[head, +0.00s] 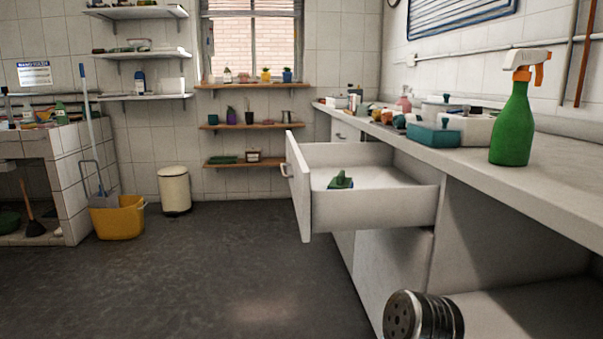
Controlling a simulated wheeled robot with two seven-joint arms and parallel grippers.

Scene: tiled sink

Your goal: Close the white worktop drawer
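The white worktop drawer (375,209) is pulled well out of the white counter unit on the right. Its front panel (298,188) with a small handle (285,170) faces left, out over the dark floor. A small green item (341,180) lies inside the drawer. Neither of my grippers shows in the head view.
A yellow bucket (118,219) and a cream bin (174,190) stand left; floor between is clear.

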